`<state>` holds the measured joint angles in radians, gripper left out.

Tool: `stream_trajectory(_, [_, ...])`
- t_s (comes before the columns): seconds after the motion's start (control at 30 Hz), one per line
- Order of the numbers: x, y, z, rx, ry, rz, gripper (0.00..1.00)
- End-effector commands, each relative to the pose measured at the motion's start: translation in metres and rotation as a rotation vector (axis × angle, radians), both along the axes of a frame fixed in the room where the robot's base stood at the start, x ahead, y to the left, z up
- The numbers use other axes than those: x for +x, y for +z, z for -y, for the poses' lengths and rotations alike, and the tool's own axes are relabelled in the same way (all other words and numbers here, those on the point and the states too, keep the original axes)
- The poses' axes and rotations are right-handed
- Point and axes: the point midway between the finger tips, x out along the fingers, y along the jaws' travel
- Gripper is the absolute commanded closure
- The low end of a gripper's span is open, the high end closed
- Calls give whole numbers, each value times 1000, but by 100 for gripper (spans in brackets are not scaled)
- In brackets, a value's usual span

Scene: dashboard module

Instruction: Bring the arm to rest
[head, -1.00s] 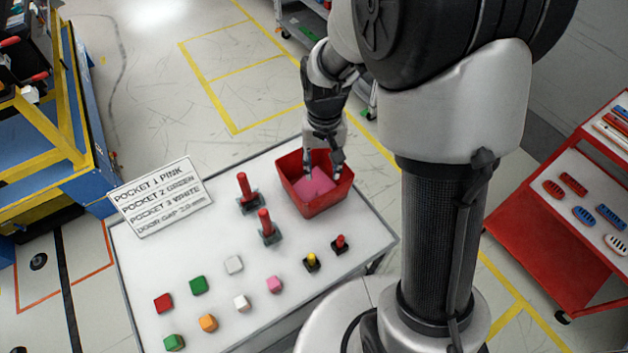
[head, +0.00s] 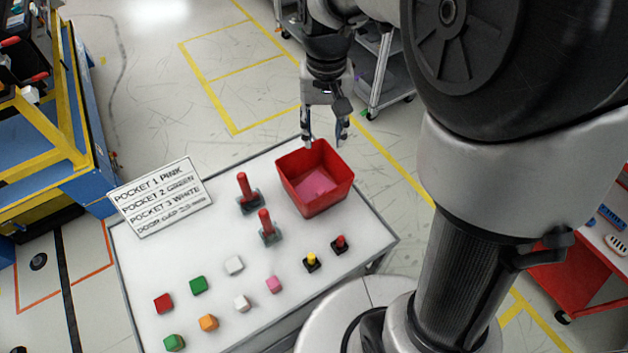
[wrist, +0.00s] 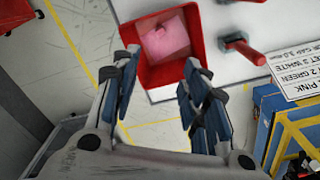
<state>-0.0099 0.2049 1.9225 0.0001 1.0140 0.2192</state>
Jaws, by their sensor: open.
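My gripper (head: 325,138) is open and empty. In the head view it hangs above the far edge of the white table, just behind and above the red bin (head: 316,205). The bin has a pink area (head: 314,184) inside on its bottom. In the wrist view my gripper's fingers (wrist: 160,90) are spread wide, with the red bin (wrist: 150,77) just beyond the tips and its pink inside (wrist: 166,40) in sight. My arm reaches up and over from the column at the right.
The table (head: 215,300) carries red-handled levers (head: 246,192), a lettered sign (head: 160,197), several coloured cubes (head: 209,322) and two small buttons (head: 311,262). A blue and yellow rack (head: 60,130) stands left, a grey cart (head: 385,75) behind, a red cart (head: 575,275) right.

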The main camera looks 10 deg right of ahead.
Motion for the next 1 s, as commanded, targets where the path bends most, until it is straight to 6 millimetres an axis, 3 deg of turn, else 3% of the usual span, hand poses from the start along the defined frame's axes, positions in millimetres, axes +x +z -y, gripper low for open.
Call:
stream_trajectory(0.5, [0,3,0,0,0,0,59])
stream_trajectory(0.63, [-10,14,0,1,10,22,59])
stream_trajectory(0.77, [-38,39,1,-1,38,86,59])
stream_trajectory(1.0, [-117,75,4,-14,116,239,59])
